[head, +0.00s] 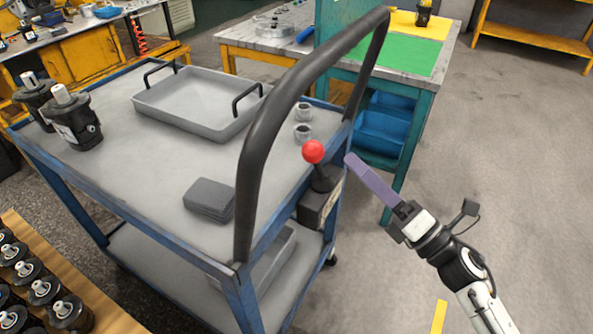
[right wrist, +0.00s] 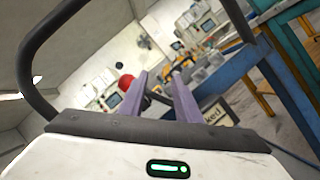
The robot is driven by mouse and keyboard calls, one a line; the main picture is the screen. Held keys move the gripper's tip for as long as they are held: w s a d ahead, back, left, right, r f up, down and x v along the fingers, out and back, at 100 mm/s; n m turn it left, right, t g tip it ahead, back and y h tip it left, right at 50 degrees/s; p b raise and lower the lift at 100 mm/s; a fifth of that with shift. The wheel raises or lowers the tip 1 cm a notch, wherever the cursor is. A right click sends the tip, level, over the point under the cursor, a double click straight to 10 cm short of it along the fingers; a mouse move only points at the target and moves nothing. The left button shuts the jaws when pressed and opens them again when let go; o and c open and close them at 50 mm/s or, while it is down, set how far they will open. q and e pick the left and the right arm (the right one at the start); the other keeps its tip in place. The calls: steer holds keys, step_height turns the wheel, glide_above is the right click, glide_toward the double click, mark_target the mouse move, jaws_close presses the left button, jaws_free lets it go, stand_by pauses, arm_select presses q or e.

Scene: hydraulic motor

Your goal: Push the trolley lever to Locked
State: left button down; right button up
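The trolley (head: 165,185) has a grey top, a blue frame and a black push handle (head: 262,130). Its lever has a red ball knob (head: 313,152) on a short black stem, rising from a dark box (head: 318,207) at the trolley's right end. A pale label on the box is only partly legible. My right gripper (head: 350,160), with purple fingers, is just right of the lever, apart from it in the head view. In the right wrist view the two fingers (right wrist: 159,76) stand apart with nothing gripped; the red knob (right wrist: 125,82) shows beside the left finger. My left gripper is out of view.
A grey tray (head: 195,105), two cups, a dark stack of plates (head: 209,199) and black motors (head: 75,118) stand on the trolley. A teal workbench (head: 405,75) with blue bins stands behind the lever. The floor on the right is clear.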

steer(key=w+a+n+g+y, duration=0.1)
steer(key=a+n+g, duration=0.2)
steer(key=n, duration=0.4)
steer(key=w+a+n+g+y, duration=0.1)
steer(key=a+n+g, duration=0.3)
steer(key=n, duration=0.3)
steer(key=w+a+n+g+y+b, duration=0.1)
steer(key=a+n+g, duration=0.2)
steer(key=n, duration=0.4)
steer(key=shift+x, duration=0.85)
jaws_close()
steer(key=shift+d, duration=0.1)
